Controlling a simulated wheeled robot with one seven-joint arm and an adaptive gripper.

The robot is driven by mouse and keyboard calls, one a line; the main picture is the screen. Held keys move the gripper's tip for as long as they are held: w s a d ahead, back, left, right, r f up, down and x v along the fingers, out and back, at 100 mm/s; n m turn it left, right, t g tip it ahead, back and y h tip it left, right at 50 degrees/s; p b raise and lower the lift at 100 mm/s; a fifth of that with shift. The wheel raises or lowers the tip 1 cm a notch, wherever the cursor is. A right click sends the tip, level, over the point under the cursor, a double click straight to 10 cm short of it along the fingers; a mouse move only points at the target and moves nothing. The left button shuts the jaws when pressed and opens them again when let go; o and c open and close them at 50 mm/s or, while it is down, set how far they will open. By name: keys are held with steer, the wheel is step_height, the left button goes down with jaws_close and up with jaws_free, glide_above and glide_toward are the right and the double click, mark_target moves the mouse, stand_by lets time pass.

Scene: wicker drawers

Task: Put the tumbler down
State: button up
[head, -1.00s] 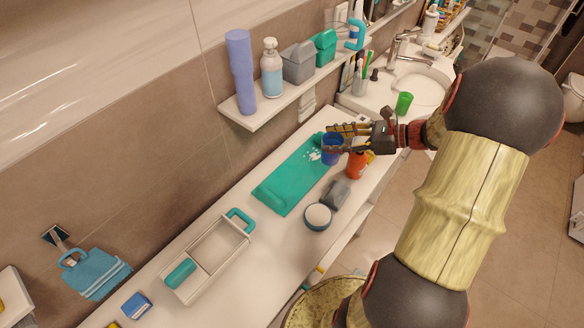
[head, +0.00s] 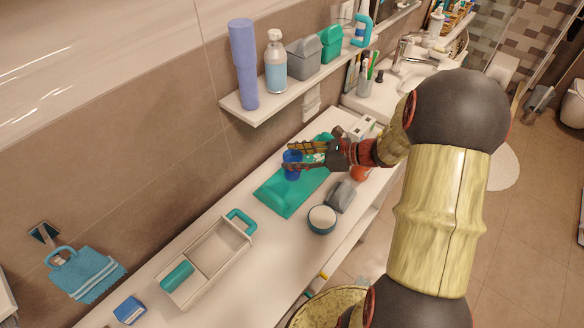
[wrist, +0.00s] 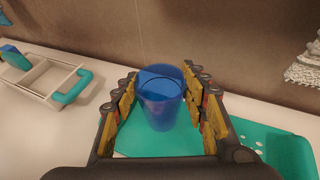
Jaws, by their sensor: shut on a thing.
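The tumbler is a translucent blue cup. In the head view the blue tumbler (head: 292,168) stands upright between the fingers of my gripper (head: 298,159), over the teal mat (head: 272,203) on the white counter. In the wrist view the tumbler (wrist: 160,98) is upright between the two rows of yellow-padded fingers of my gripper (wrist: 160,110), with the teal mat (wrist: 150,143) beneath it. My gripper is shut on the tumbler. I cannot tell whether the tumbler's base touches the mat.
A divided tray (head: 222,252) with a teal handle lies to the left on the counter. A round white-topped jar (head: 321,218) and a grey container (head: 341,196) sit near the front edge. A shelf (head: 290,93) with bottles and boxes hangs above. Counter is clear between tray and mat.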

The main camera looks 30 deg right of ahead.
steer(key=shift+w+a+f, duration=0.1)
steer(key=shift+a+f, duration=0.05)
steer(key=shift+f, duration=0.1)
steer(key=shift+w+a+f+b, duration=0.15)
steer(key=shift+f+b, duration=0.75)
steer(key=shift+f, duration=0.8)
steer(key=shift+f, duration=0.2)
steer(key=o, duration=1.4)
steer(key=shift+c, duration=0.2)
steer(key=shift+r, duration=0.15)
